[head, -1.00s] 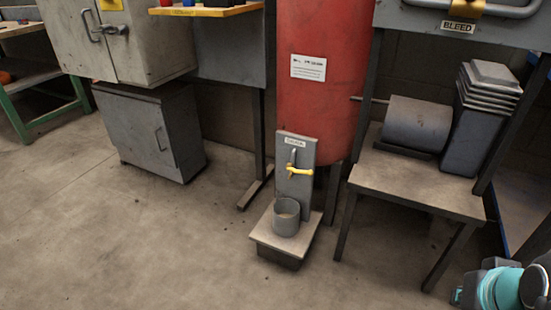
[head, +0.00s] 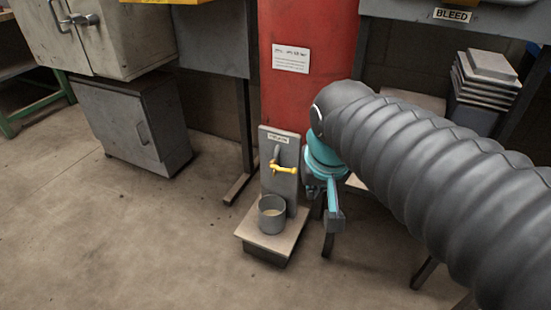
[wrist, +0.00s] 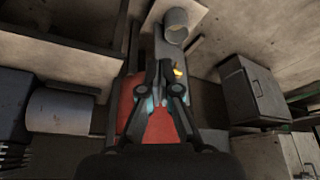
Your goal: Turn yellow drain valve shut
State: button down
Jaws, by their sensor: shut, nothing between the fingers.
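The yellow drain valve (head: 284,168) is on an upright grey panel (head: 268,196) in front of the red tank. Its handle lies about level across a grey pipe. In the wrist view the yellow valve (wrist: 180,71) shows just right of my fingers. My gripper (head: 332,246) points down to the right of the panel in the head view, apart from the valve. My gripper (wrist: 162,66) is shut and empty. A grey cup (head: 271,214) stands below the valve on a small plinth (head: 262,240).
The red tank (head: 308,100) stands behind the panel. A grey cabinet (head: 130,122) is at left, with a table post (head: 244,130) between. At right, my arm partly hides a bench with stacked trays (head: 487,80). The floor in front is clear.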

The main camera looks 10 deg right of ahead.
jog(key=w+a+r+m+g+h+p, duration=0.1)
jog(key=w+a+r+m+g+p, duration=0.15)
jog(key=w, duration=1.05)
jog(key=m+g+h, duration=0.2)
jog(key=m, duration=0.1)
send_near(282, 169)
jog(key=d+b+x, duration=0.1)
jog(key=x, duration=0.6)
jog(key=shift+s, duration=0.25)
jog(key=shift+r, duration=0.1)
